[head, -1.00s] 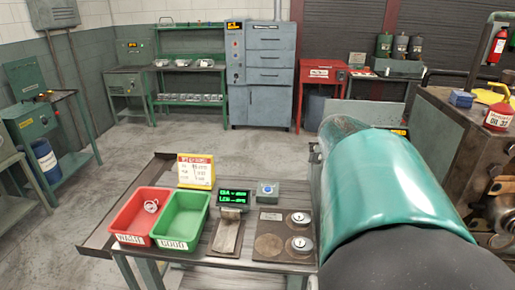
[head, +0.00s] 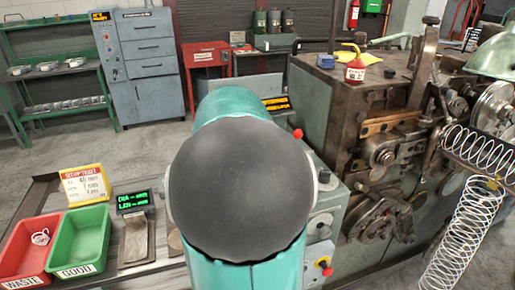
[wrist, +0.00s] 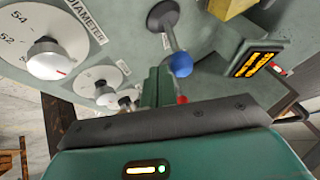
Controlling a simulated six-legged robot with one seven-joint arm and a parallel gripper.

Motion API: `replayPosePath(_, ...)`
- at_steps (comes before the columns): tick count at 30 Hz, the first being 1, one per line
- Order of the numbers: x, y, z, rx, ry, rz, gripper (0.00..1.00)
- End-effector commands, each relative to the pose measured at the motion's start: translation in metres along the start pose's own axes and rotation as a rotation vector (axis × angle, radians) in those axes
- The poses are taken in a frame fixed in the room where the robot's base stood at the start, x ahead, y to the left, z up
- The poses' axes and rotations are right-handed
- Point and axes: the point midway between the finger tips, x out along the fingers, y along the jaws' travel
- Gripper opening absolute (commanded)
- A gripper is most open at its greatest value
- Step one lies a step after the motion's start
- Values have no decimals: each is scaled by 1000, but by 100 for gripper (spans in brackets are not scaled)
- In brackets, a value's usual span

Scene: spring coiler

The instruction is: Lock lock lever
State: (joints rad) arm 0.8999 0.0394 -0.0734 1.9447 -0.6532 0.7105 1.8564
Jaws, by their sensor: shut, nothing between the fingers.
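In the wrist view a lever with a grey shaft and a blue ball knob (wrist: 180,64) sticks out from the grey-green control panel (wrist: 118,20). My gripper (wrist: 160,74) is shut and empty, its green fingers just left of and below the blue knob; I cannot tell whether they touch it. A red knob (wrist: 182,99) shows partly behind the fingers. In the head view my arm hides the gripper and much of the panel. Red knobs show there at the panel's top (head: 297,133) and lower right (head: 326,270). I cannot tell for certain which is the lock lever.
A white diameter dial (wrist: 48,58) and smaller dials are left of my gripper; a lit orange display (wrist: 262,64) is at right. The coiler (head: 385,120) with springs (head: 480,160) stands right. Red (head: 28,240) and green (head: 82,235) bins sit on the left table.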

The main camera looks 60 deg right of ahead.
Motion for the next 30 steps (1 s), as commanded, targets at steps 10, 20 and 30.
replayPosePath(10,0,-9,-1,-29,-1,56,0)
replayPosePath(20,1,-28,-1,-97,-8,175,0)
replayPosePath(30,8,-62,1,-230,-23,418,0)
